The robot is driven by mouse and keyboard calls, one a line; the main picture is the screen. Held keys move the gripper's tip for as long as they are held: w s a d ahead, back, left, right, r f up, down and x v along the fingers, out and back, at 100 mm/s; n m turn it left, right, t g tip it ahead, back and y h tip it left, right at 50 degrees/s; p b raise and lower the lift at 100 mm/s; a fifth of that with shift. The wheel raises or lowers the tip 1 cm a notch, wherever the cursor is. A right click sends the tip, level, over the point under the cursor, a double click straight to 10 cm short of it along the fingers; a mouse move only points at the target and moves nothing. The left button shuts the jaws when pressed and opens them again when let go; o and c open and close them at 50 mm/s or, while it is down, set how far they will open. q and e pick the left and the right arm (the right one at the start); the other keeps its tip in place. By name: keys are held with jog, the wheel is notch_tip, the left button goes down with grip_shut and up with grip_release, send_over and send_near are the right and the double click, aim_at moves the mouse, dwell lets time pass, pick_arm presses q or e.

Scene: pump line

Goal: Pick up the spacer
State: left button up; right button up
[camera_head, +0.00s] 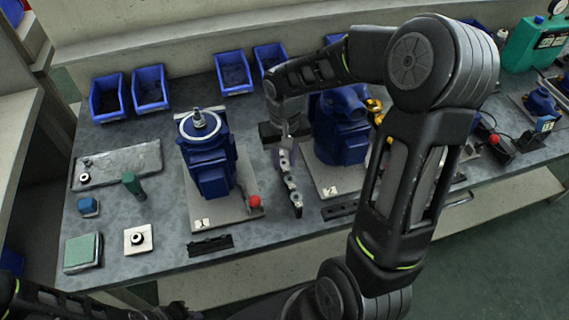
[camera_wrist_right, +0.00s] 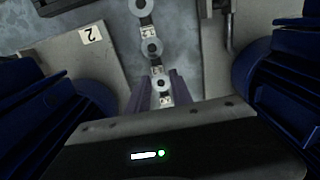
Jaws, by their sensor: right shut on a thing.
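The spacers are small pale rings in a row of labelled places on the bench between the two blue pumps. In the head view the row (camera_head: 291,183) runs toward the front edge. My right gripper (camera_head: 284,154) reaches down over the row's far end. In the right wrist view its purple-grey fingers (camera_wrist_right: 161,88) stand on either side of the nearest spacer (camera_wrist_right: 163,84), shut on it. It appears still at its place in the row; a gap beneath cannot be told. My left gripper is not in view.
Blue pumps stand close on both sides, the left one (camera_head: 206,160) on a plate with a red knob (camera_head: 254,201). Blue bins (camera_head: 150,88) line the back. A grey tray (camera_head: 117,166) and a green-topped block (camera_head: 82,252) are at left.

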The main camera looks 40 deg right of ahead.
aim_at(284, 164)
grip_shut()
jog(key=shift+r, duration=0.5)
notch_tip(284, 164, up, 10)
jog(key=shift+f, duration=0.25)
dwell(0.4)
